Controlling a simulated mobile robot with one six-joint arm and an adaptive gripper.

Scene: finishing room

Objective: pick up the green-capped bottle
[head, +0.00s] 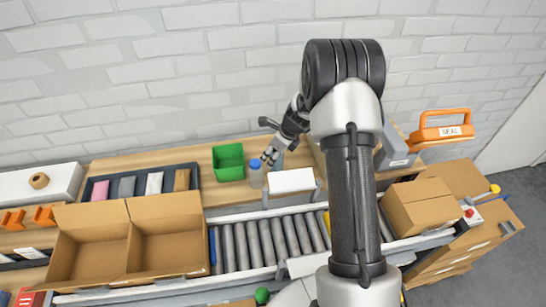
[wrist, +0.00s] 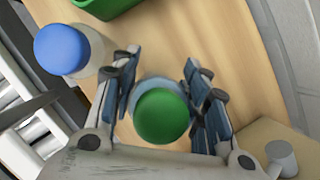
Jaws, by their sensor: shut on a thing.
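The green-capped bottle (wrist: 162,117) stands between the two blue-padded fingers of my gripper (wrist: 163,95) in the wrist view, seen from above with its round green cap facing the camera. The fingers are shut on it, one on each side. In the head view my gripper (head: 271,157) is low over the back bench, beside the blue-capped bottle. The held bottle is hard to make out there, mostly hidden by the gripper.
A blue-capped bottle (wrist: 68,52) stands close to the left finger; it also shows in the head view (head: 256,174). A green bin (head: 228,162) is left of it. A white box (head: 291,181) is in front, before the roller conveyor (head: 262,243). A brick wall rises behind.

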